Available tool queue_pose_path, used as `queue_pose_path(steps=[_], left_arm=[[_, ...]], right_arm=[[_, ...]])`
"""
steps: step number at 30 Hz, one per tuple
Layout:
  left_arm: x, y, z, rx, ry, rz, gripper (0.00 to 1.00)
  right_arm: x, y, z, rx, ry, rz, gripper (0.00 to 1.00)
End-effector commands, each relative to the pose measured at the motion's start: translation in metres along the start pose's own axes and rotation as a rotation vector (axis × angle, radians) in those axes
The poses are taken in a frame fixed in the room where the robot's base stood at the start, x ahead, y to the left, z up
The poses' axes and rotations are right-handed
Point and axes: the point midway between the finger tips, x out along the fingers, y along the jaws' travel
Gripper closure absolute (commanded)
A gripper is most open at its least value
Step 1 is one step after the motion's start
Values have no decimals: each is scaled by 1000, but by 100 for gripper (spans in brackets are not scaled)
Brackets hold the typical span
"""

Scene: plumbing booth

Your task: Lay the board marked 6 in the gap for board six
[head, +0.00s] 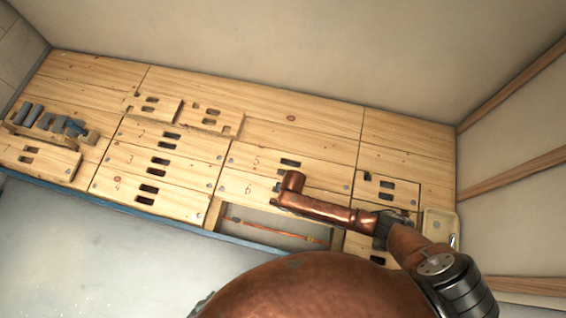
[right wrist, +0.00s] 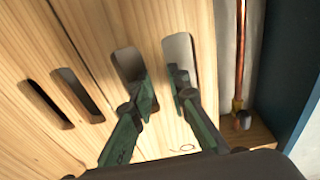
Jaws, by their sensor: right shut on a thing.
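The board marked 6 (head: 240,186) lies below board 5 (head: 255,160) in the head view, close along its edge. My right arm covers part of it. In the right wrist view my right gripper (right wrist: 164,86) has its green fingers at the two slots of board 6 (right wrist: 148,28), shut on the wood between them. The fingertips are hidden in the head view. An open gap (head: 275,223) with a copper pipe lies just below board 6. I cannot tell whether the board is fully seated. My left gripper is not in view.
Boards 2, 3 and 4 (head: 120,187) lie to the left. Smaller slotted pieces (head: 215,120) sit behind them. Blue-grey tools in a wooden holder (head: 48,123) stand at far left. A small tray (head: 437,222) is at right. Walls stand behind and right.

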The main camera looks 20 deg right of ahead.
Motion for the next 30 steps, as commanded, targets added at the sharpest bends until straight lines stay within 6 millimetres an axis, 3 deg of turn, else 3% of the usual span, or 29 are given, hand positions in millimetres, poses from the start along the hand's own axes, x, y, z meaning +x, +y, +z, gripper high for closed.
queue_pose_path(steps=[6,7,15,24,30], left_arm=[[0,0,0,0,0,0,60],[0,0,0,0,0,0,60],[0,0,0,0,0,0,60],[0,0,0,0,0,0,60],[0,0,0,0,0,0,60]], right_arm=[[2,1,-1,-1,3,2,100],[2,1,-1,-1,3,2,83],[3,0,0,0,1,1,64],[2,0,1,0,-2,-1,64],[-20,0,0,-1,2,1,64]])
